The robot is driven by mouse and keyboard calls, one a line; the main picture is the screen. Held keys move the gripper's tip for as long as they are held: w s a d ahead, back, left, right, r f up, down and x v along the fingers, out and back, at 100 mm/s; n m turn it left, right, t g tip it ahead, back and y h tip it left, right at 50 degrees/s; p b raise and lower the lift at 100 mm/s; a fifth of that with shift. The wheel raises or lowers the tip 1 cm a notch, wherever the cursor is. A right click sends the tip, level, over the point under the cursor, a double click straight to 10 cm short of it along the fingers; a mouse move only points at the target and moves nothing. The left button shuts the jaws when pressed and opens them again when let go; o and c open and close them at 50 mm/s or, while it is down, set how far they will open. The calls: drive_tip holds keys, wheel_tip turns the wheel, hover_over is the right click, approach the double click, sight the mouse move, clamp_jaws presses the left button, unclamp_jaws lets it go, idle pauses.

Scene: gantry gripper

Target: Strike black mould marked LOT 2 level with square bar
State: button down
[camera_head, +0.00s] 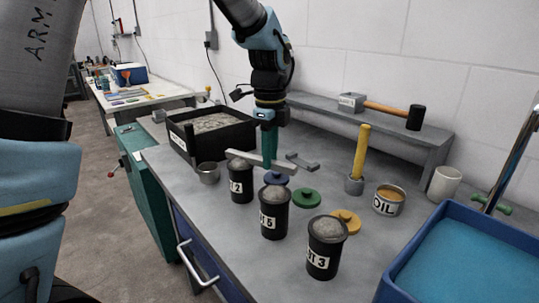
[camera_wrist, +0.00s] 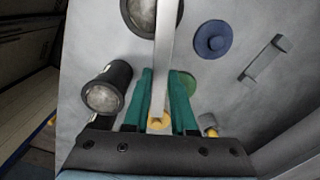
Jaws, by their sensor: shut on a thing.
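The black mould marked 2 (camera_head: 241,185), its label partly cut off from view, stands upright and full of grey sand at the left of the mould row. It is at the top edge in the wrist view (camera_wrist: 140,14). My gripper (camera_head: 269,158), with green fingers, is shut on the pale square bar (camera_head: 246,158) and holds it roughly level. In the wrist view the bar (camera_wrist: 164,50) runs between the fingers and overlaps the right part of this mould. The bar's left end is at the mould's top; I cannot tell whether they touch.
Moulds marked 5 (camera_head: 273,217) and LOT 3 (camera_head: 324,252) stand nearer, also sand-filled. Blue (camera_head: 276,179), green (camera_head: 306,198) and yellow (camera_head: 346,219) lids lie right of the row. A metal cup (camera_head: 208,174) and black sand tray (camera_head: 233,137) are left and behind.

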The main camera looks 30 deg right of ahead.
drive_tip(key=shift+s+a, duration=0.25)
drive_tip(key=shift+a, duration=0.1)
drive_tip(key=shift+a, duration=0.1)
drive_tip(key=shift+s+a+p, duration=0.2)
drive_tip(key=shift+a+p, duration=0.05)
drive_tip(key=shift+p, duration=0.05)
drive_tip(key=shift+s+a+r, duration=0.1)
drive_tip(key=shift+s+a, duration=0.1)
drive_tip(key=shift+a, duration=0.1)
drive_tip(key=shift+s+a, duration=0.1)
drive_tip(key=shift+s+a, duration=0.15)
drive_tip(key=shift+a, duration=0.1)
idle(0.3)
